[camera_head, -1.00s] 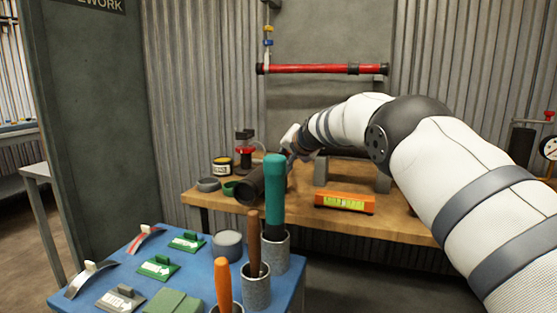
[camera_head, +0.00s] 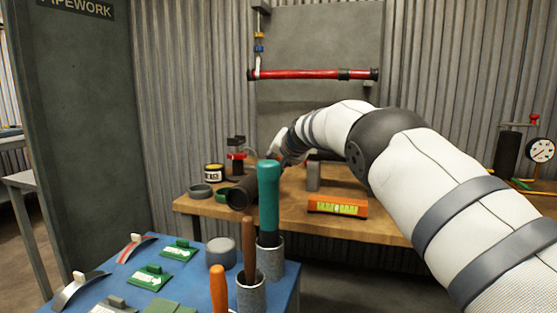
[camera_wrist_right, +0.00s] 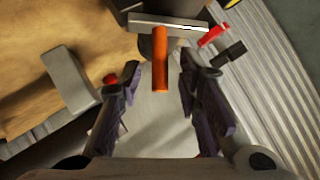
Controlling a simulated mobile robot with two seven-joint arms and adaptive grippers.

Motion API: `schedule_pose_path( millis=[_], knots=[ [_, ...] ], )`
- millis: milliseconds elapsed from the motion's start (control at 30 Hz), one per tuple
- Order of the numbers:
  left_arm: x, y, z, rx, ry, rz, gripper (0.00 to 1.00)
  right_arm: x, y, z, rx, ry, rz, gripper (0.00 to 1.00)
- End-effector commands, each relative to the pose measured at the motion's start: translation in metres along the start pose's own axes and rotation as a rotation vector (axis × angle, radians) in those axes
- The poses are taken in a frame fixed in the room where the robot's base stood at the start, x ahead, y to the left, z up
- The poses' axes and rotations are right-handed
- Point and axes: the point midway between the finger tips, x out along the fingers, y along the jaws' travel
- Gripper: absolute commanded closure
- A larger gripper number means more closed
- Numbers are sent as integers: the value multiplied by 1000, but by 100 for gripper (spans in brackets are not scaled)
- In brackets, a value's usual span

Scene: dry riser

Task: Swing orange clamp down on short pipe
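The orange clamp handle (camera_wrist_right: 160,62) shows in the right wrist view, hanging from a grey bar (camera_wrist_right: 168,24) at a dark body at the top. My right gripper (camera_wrist_right: 158,80) is open, its dark fingers on either side of the handle's lower end, with gaps to both. In the head view my right gripper (camera_head: 275,150) is over the back of the wooden bench, small and partly hidden by its arm. A dark short pipe (camera_head: 240,194) lies on the bench, partly behind the teal-handled tool. The orange clamp is hidden there. My left gripper is out of view.
An orange level (camera_head: 338,207) lies on the wooden bench (camera_head: 290,222). A teal-handled tool (camera_head: 269,195) stands upright on the blue table (camera_head: 210,285) in front. A grey block (camera_wrist_right: 68,78) stands left of the right fingers. A red pipe (camera_head: 310,75) hangs on the wall.

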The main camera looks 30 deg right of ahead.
Motion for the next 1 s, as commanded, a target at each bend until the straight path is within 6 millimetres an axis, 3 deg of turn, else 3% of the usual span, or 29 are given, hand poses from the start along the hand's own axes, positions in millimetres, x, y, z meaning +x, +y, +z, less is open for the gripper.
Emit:
schedule_pose_path(
  millis=[267,700,1000],
  knots=[
    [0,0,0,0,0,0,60,-14,0,-2,4,1,0,69],
    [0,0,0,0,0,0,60,-108,-1,-1,0,1,-2,69],
    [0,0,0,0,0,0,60,-120,0,0,-1,0,0,69]
  ],
)
